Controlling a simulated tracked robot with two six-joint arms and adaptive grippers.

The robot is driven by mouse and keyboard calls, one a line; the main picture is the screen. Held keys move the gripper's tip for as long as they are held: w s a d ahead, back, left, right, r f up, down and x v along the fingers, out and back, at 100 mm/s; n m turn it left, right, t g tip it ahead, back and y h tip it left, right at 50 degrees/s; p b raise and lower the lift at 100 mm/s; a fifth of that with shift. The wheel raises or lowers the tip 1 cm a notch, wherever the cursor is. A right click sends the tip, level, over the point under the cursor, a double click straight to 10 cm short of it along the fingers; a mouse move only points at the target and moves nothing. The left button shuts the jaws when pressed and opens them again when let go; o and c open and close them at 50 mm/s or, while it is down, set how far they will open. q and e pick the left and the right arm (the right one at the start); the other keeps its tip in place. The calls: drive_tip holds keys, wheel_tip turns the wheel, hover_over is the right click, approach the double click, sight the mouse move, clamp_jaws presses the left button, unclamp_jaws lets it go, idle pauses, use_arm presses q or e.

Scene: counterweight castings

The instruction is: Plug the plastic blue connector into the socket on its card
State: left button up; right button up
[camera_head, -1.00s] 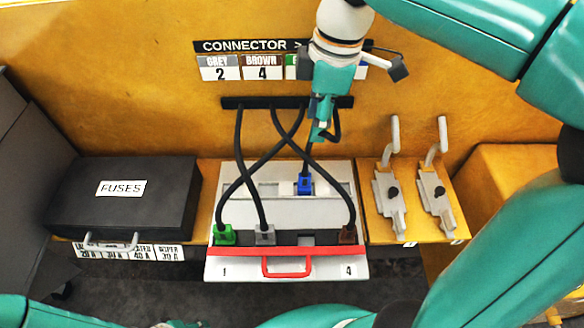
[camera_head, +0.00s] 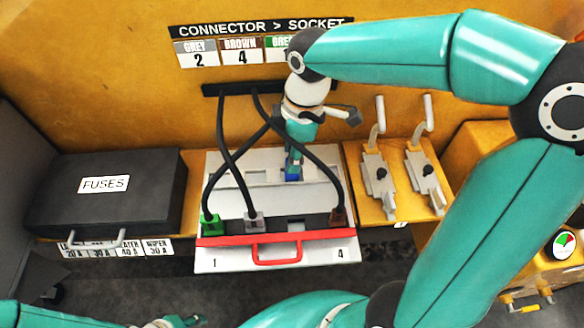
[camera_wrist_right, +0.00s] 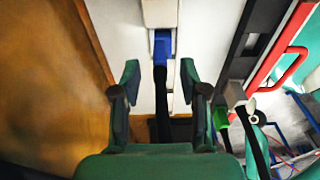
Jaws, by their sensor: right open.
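The blue connector (camera_head: 293,174) sits at the back ledge of the white socket panel (camera_head: 228,180), largely behind my right gripper (camera_head: 292,163). In the right wrist view the blue connector (camera_wrist_right: 162,45) lies just beyond the open fingertips of my right gripper (camera_wrist_right: 160,78), with its dark cable between the fingers. The front row has an empty dark socket (camera_head: 296,226) between the grey and brown connectors. The card (camera_head: 238,50) reads grey 2, brown 4; my arm hides its blue entry. My left gripper (camera_head: 182,322) barely shows at the bottom edge.
Green (camera_head: 210,224), grey (camera_head: 253,220) and brown (camera_head: 338,217) connectors sit in the front row, their black cables crossing above the panel. A red handle (camera_head: 277,252) is in front. A fuses box (camera_head: 105,190) stands left, two lever switches (camera_head: 378,175) right.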

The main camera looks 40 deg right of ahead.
wheel_tip(320, 180, down, 2)
drive_tip(key=shift+w+a+f, duration=0.1)
drive_tip(key=shift+f, duration=0.05)
clamp_jaws()
idle(0.5)
